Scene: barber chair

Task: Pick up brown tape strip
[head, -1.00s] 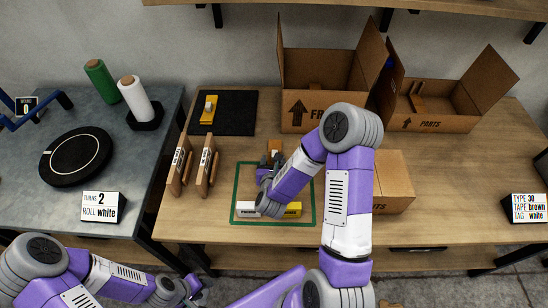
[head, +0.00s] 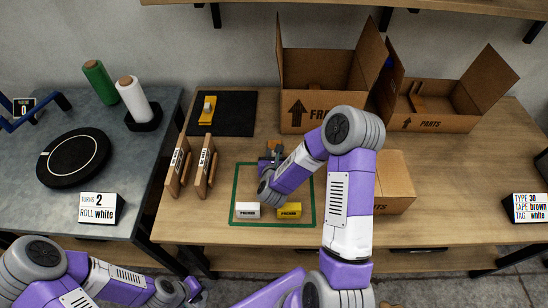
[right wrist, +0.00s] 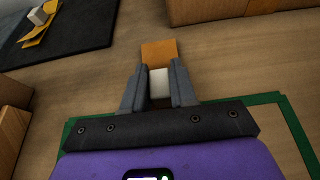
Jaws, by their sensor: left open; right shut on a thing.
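The brown tape strip (right wrist: 159,52) shows in the right wrist view as an orange-brown flat piece with a white block (right wrist: 159,84) at its near end. My right gripper (right wrist: 159,92) is shut on the white block, with a finger on each side. In the head view my right gripper (head: 270,164) is at the far edge of the green outline, and only a small brown part of the strip (head: 275,144) shows past it. My left gripper (head: 190,290) is open and empty at the bottom left, below the table edge.
A yellow strip with a white block (head: 207,112) lies on the black mat (head: 236,112). White (head: 247,210) and yellow (head: 289,210) blocks sit inside the green outline (head: 236,185). A closed carton (head: 395,185) stands right of my right arm; open boxes (head: 322,112) stand behind.

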